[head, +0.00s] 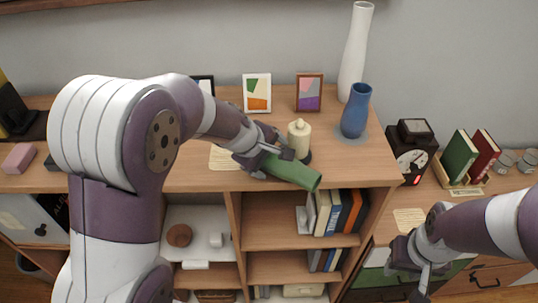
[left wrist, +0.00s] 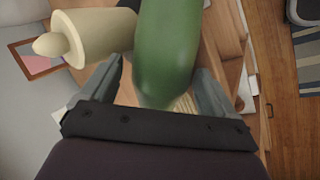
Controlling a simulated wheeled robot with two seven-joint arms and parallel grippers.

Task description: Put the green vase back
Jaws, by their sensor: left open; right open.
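The green vase (head: 291,171) lies tilted on its side at the front edge of the wooden shelf top, its open end pointing right. My left gripper (head: 268,160) is at the vase's left end, with its fingers on either side of it. In the left wrist view the green vase (left wrist: 168,50) lies between the two open fingers (left wrist: 160,88); I cannot tell whether they touch it. My right gripper (head: 414,272) is open and empty, low at the right in front of the drawers.
A cream candle (head: 299,138) stands right behind the vase; it also shows in the left wrist view (left wrist: 90,38). A blue vase (head: 356,112) and tall white vase (head: 356,50) stand at the right. Picture frames (head: 257,93) stand behind.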

